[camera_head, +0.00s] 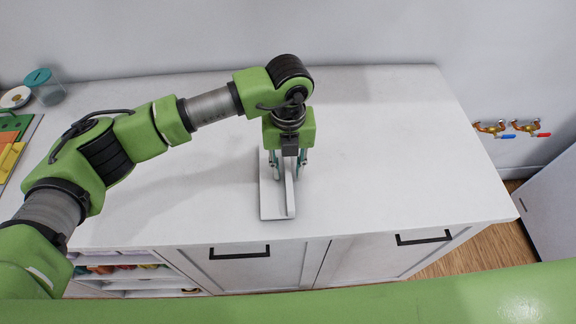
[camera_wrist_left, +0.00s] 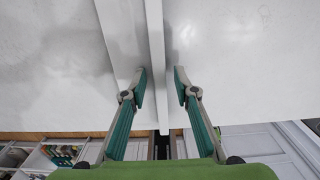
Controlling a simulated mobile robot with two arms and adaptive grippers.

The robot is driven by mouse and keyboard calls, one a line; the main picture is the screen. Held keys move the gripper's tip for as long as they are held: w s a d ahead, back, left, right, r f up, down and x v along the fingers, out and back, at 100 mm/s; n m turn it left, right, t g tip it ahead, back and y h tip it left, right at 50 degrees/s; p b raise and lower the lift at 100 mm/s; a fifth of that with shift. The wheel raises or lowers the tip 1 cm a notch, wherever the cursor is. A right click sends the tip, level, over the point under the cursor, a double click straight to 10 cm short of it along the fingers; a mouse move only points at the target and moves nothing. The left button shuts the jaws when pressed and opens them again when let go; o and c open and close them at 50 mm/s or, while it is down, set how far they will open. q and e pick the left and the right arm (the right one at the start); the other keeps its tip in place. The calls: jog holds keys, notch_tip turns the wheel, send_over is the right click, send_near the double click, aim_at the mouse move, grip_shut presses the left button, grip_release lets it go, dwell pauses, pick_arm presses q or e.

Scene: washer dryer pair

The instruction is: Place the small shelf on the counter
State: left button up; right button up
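The small white shelf (camera_head: 272,208) is on the counter (camera_head: 380,150), near the middle of its front half. It has a flat board and an upright board along it, and looks to rest on the counter top. My left gripper (camera_head: 288,165) points down over the shelf. In the left wrist view, the left gripper (camera_wrist_left: 161,88) is open, with one finger on each side of the upright board (camera_wrist_left: 155,50) and a visible gap to each finger. The shelf's far end is partly hidden by the gripper in the head view. My right gripper is not in view.
The counter top is clear around the shelf. A teal-lidded jar (camera_head: 45,88), a small round dish (camera_head: 15,97) and a tray with yellow and green items (camera_head: 12,150) stand at the far left. Cabinets (camera_head: 240,268) with black handles are below. Taps (camera_head: 510,128) are on the right wall.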

aim_at(288, 169)
pick_arm(q)
jog(key=shift+r, duration=0.1)
jog(key=shift+r, duration=0.2)
notch_tip(288, 169, up, 12)
jog(key=b, duration=0.2)
jog(key=shift+f+b, duration=0.15)
jog(key=shift+b, duration=0.2)
